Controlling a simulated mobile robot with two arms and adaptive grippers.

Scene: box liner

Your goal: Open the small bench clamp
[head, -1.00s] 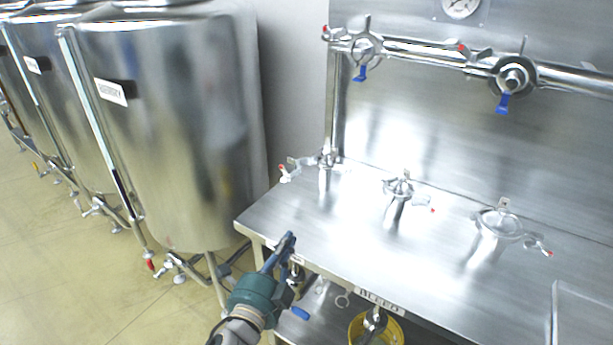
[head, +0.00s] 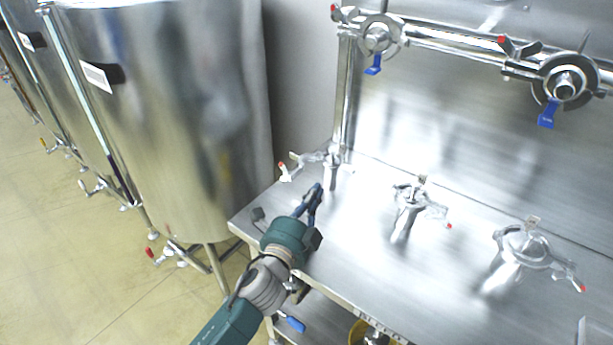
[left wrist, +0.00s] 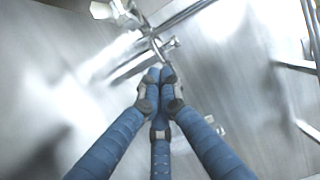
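The small bench clamp (head: 333,160) is at the left rear of the steel bench, around the top of a short upright pipe stub. Its lever, with a red tip, sticks out to the left. My left gripper (head: 315,190) is over the bench just in front of and to the left of the clamp. In the left wrist view the clamp (left wrist: 158,42) lies just beyond the blue fingertips (left wrist: 160,74). The fingertips are together with nothing seen between them. Whether they touch the clamp is hard to tell. My right gripper is not in view.
A middle clamp (head: 410,195) and a larger clamp (head: 525,245) stand to the right on the bench (head: 365,265). Pipes with clamps and blue-handled valves (head: 547,112) run along the back panel. A tall steel tank (head: 165,120) stands close on the left.

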